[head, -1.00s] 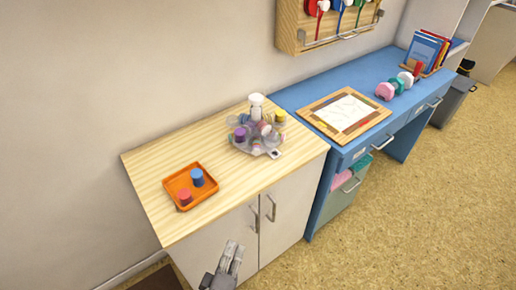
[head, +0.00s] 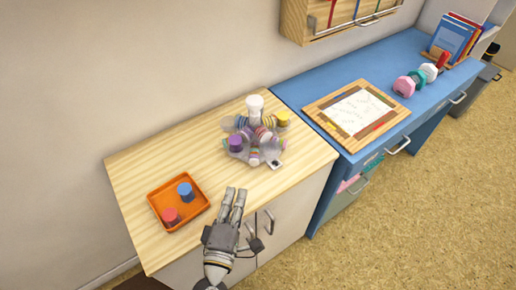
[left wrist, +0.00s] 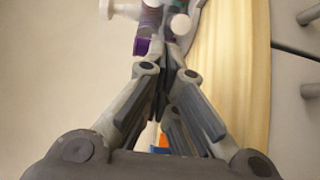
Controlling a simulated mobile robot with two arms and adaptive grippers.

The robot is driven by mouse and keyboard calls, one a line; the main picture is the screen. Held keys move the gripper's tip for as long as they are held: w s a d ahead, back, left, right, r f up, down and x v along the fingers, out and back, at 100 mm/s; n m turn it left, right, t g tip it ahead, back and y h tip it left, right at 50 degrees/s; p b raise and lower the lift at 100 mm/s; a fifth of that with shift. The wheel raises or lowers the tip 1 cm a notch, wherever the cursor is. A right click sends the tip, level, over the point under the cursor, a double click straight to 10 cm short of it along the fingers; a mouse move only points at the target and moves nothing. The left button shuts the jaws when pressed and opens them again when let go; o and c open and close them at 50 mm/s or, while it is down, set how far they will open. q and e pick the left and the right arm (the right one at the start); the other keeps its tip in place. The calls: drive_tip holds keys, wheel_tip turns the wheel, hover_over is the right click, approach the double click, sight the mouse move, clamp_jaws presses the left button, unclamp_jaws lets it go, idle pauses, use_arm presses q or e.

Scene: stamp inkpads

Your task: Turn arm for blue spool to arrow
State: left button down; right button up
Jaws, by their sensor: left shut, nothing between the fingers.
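A grey carousel (head: 262,156) with several arms stands on the wooden cabinet top, around a white central post (head: 255,104). Its arms carry coloured pieces, among them a purple one (head: 235,143) and a yellow one (head: 283,118). A light tag with a dark mark (head: 275,163) is at its front right edge; I cannot make out an arrow. A blue spool (head: 185,189) stands in the orange tray. My left gripper (head: 237,192) is shut and empty at the cabinet's front edge, apart from the carousel. The purple piece (left wrist: 142,46) shows beyond its fingers in the left wrist view.
The orange tray (head: 185,221) also holds a red spool (head: 170,216), left of my left gripper. The wooden top (head: 145,165) is bare behind the tray. A blue desk (head: 393,78) with a framed board (head: 322,118) adjoins on the right. Cabinet handles (head: 268,222) stick out below.

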use_arm(q)
drive_tip(key=w, duration=0.3)
drive_tip(key=w+p, duration=0.1)
drive_tip(key=shift+w+d+r, duration=0.35)
drive_tip(key=shift+w+d, duration=0.05)
drive_tip(key=w, duration=0.3)
drive_tip(key=shift+w+d+f+p, duration=0.15)
drive_tip(key=shift+w+d+p, duration=0.1)
drive_tip(key=shift+w+p, duration=0.1)
drive_tip(key=shift+w+d, duration=1)
drive_tip(key=shift+d, duration=0.25)
drive_tip(key=shift+w+d, duration=0.25)
drive_tip(key=shift+d, duration=0.15)
use_arm(e)
drive_tip(key=s, duration=0.1)
drive_tip(key=s+r, duration=0.2)
drive_tip(key=shift+s, duration=0.35)
drive_tip(key=shift+d, duration=0.1)
